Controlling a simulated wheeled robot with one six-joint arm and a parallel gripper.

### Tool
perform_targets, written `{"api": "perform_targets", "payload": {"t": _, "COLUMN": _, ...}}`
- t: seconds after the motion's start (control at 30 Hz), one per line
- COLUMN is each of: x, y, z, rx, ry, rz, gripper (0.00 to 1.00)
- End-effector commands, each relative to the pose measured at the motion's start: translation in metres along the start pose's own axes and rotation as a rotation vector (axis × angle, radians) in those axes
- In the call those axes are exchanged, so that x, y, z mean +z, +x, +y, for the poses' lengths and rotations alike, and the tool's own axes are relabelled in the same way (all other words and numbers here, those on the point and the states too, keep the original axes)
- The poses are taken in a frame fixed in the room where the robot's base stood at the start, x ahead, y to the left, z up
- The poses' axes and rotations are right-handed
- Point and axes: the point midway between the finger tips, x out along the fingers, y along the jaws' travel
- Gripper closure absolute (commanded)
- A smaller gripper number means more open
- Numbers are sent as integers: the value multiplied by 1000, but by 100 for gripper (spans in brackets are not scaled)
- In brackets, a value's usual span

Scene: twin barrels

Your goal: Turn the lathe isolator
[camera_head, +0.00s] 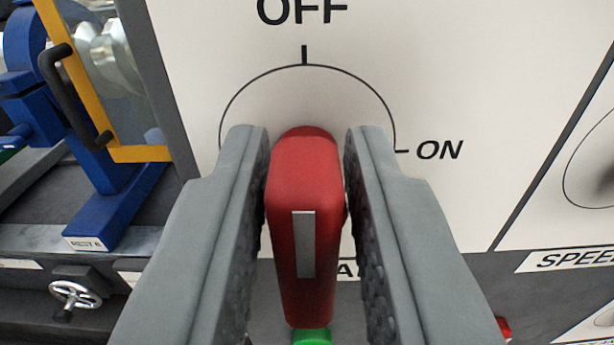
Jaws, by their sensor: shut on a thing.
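The lathe isolator is a red handle (305,180) with a pale strip on its face, in the middle of the view. It stands upright, in line with the OFF tick (304,54) above it. The ON mark (438,150) is to its right, at the end of a thin black arc on the white panel. My gripper (306,140) has one grey finger on each side of the handle and is shut on it. The fingers hide parts of the panel and of a label behind the handle.
A green part (311,335) shows just below the handle. A yellow-framed guard (140,153) with a black handle and blue lathe parts are at the left, above a small handwheel (75,294). A SPEED label (572,260) and part of a dial are at the right.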

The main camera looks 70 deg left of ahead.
Motion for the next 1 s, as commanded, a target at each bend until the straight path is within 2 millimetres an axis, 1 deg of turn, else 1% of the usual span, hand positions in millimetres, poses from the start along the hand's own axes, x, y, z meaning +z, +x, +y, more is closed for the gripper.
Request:
{"api": "perform_targets", "payload": {"t": 0.37, "x": 1, "y": 0, "z": 1, "rx": 0, "ry": 48, "rz": -1, "gripper": 100}}
{"api": "perform_targets", "payload": {"t": 0.57, "x": 2, "y": 0, "z": 2, "rx": 0, "ry": 121, "rz": -2, "gripper": 100}}
{"api": "perform_targets", "payload": {"t": 0.77, "x": 2, "y": 0, "z": 5, "rx": 0, "ry": 273, "rz": -2, "gripper": 100}}
{"api": "perform_targets", "payload": {"t": 1.0, "x": 4, "y": 0, "z": 8, "rx": 0, "ry": 502, "rz": -3, "gripper": 100}}
